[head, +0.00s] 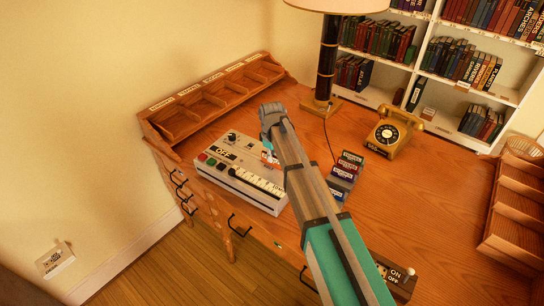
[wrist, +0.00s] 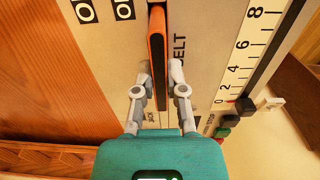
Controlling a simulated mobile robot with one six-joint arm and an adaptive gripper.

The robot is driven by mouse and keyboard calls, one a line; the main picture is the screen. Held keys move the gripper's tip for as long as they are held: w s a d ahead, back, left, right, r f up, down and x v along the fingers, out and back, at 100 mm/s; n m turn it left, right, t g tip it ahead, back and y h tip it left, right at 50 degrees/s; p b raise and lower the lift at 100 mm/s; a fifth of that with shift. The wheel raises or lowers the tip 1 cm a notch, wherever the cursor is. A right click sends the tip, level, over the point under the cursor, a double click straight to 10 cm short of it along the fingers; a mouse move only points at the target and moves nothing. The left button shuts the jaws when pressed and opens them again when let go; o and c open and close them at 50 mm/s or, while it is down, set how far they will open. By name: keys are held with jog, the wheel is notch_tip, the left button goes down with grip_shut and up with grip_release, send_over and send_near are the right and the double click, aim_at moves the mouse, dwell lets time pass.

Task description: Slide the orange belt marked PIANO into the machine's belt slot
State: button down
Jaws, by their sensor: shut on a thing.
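The orange belt (wrist: 157,50) shows in the wrist view as a narrow upright piece with an orange edge and a dark side. My gripper (wrist: 157,88) has one finger on each side of it and is shut on it. The belt is at the printed word BELT on the cream machine (wrist: 210,45). The slot is hidden, so I cannot tell how deep the belt sits. No PIANO mark is readable on it. In the head view the machine (head: 228,180) stands on the desk, and my arm hides most of my gripper and the belt.
A stack of dark labelled cartridges (head: 347,172) stands right of my arm. A black lamp (head: 327,60) stands behind, with a gold telephone (head: 392,133) to its right. A wooden compartment rack (head: 215,95) lines the back left edge. Bare desk (head: 430,190) lies to the right.

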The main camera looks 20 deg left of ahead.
jog(key=shift+f+b, duration=0.55)
jog(key=shift+f, duration=0.05)
jog(key=c, duration=0.6)
grip_release()
jog(key=shift+r, duration=0.2)
notch_tip(320, 180, up, 10)
jog(key=p, duration=1)
jog(key=shift+r+p, duration=0.15)
jog(key=shift+p, duration=0.25)
jog(key=s+d, duration=0.4)
jog(key=d, duration=0.3)
jog(key=s+d, duration=0.5)
jog(key=d, duration=0.2)
jog(key=s+d+f+b, duration=0.1)
jog(key=s+d, duration=0.3)
jog(key=d, duration=0.4)
jog(key=shift+s, duration=0.35)
